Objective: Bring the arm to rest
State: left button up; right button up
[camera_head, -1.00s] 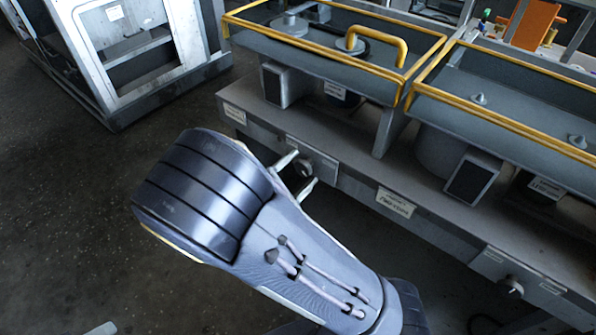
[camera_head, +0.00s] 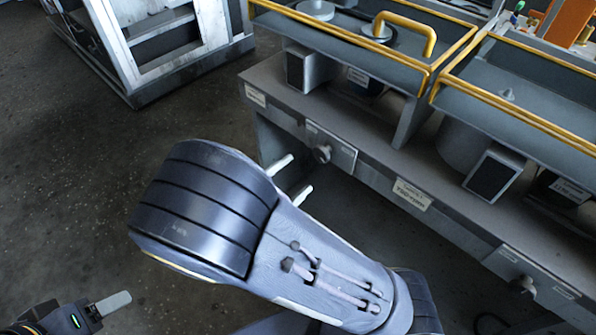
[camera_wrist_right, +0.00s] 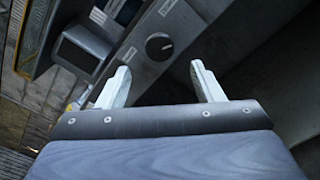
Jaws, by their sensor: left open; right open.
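My right gripper (camera_head: 291,180) is in the middle of the head view, beyond the bulky end of my right arm. Its two pale fingers are apart with nothing between them, pointing toward the front of the bench. In the right wrist view my right gripper (camera_wrist_right: 161,84) also shows open and empty, with a dark round knob beyond the fingertips. My left gripper (camera_head: 113,303) is at the lower left corner of the head view, over bare floor. One pale finger shows clearly; the rest is cut off by the picture edge. No object is seen in it.
A grey bench (camera_head: 350,125) with a control knob (camera_head: 322,153) stands in front of my right gripper. It carries trays with yellow rails (camera_head: 345,52). A white-framed cabinet (camera_head: 150,45) stands at the upper left. Dark floor (camera_head: 75,190) lies clear on the left.

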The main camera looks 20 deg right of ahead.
dwell(0.4)
jog(key=s+d+r+m+g+y+p, duration=0.2)
jog(key=s+d+m+g+y+p, duration=0.4)
jog(key=s+m+g+y, duration=0.4)
jog(key=s+a+r+m+t+y+p, duration=0.1)
jog(key=s+r+m+t+y+p, duration=0.1)
jog(key=r+t+y, duration=0.2)
jog(key=s+a+r+m+t+y+p, duration=0.1)
jog(key=r+m+t+y+p, duration=0.2)
jog(key=r, duration=0.6)
jog(key=t+y, duration=0.2)
jog(key=y, duration=0.1)
jog(key=shift+s+r+p, duration=0.35)
jog(key=shift+r, duration=0.05)
jog(key=shift+a, duration=0.1)
dwell(0.6)
